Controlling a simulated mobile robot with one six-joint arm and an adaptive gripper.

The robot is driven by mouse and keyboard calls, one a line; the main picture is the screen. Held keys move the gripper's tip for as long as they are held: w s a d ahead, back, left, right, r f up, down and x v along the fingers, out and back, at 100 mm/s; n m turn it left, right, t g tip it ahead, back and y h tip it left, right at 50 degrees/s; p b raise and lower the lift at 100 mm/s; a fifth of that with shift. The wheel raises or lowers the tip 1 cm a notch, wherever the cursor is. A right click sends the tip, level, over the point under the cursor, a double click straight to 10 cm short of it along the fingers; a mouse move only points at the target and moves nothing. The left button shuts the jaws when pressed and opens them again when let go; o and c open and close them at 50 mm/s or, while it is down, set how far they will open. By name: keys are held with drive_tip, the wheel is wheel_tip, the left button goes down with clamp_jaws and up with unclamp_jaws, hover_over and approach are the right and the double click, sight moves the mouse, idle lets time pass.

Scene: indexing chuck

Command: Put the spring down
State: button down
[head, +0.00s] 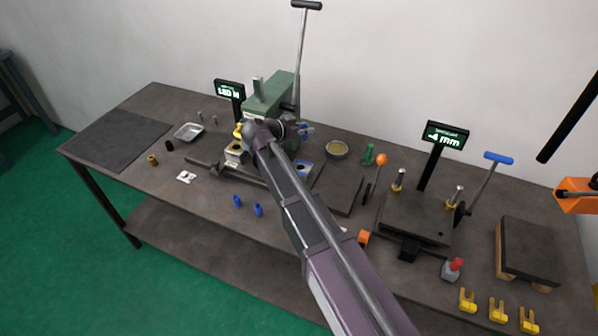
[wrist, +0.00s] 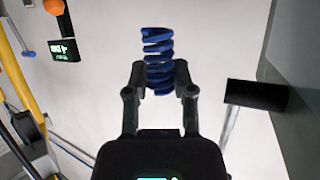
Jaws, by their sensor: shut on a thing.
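My gripper (wrist: 158,78) is shut on a blue coil spring (wrist: 157,48), with one finger on each side of it. The spring's coils stick out past the fingertips against the pale wall. In the head view my gripper (head: 298,129) is beside the green press (head: 268,98), above the bench, and a bit of blue shows at its tip. My own arm hides part of the press and the bench below it. Two more blue springs (head: 237,201) (head: 258,209) stand on the bench near its front edge.
A dark mat (head: 120,138) and a metal tray (head: 188,131) lie at the left of the bench. A round dish (head: 337,150) is right of the press. A second station with a lever (head: 483,180) stands further right. Yellow forked parts (head: 497,310) line the front right.

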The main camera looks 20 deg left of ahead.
drive_tip(key=shift+w, duration=0.1)
drive_tip(key=shift+r+p, duration=0.3)
drive_tip(key=shift+a+r+p, duration=0.35)
drive_tip(key=shift+r+p, duration=0.2)
drive_tip(key=shift+a+r+p, duration=0.35)
drive_tip(key=shift+r+p, duration=0.2)
drive_tip(key=shift+f, duration=0.1)
drive_tip(key=b, duration=1.3)
hover_over(300, 163)
drive_tip(key=s, duration=0.2)
drive_tip(key=f, duration=1.2)
drive_tip(key=shift+d+f, duration=0.4)
wheel_tip(300, 163, down, 5)
drive_tip(key=b, duration=0.4)
drive_tip(key=shift+r+b, duration=0.15)
drive_tip(key=shift+b, duration=0.2)
drive_tip(key=shift+f, duration=0.25)
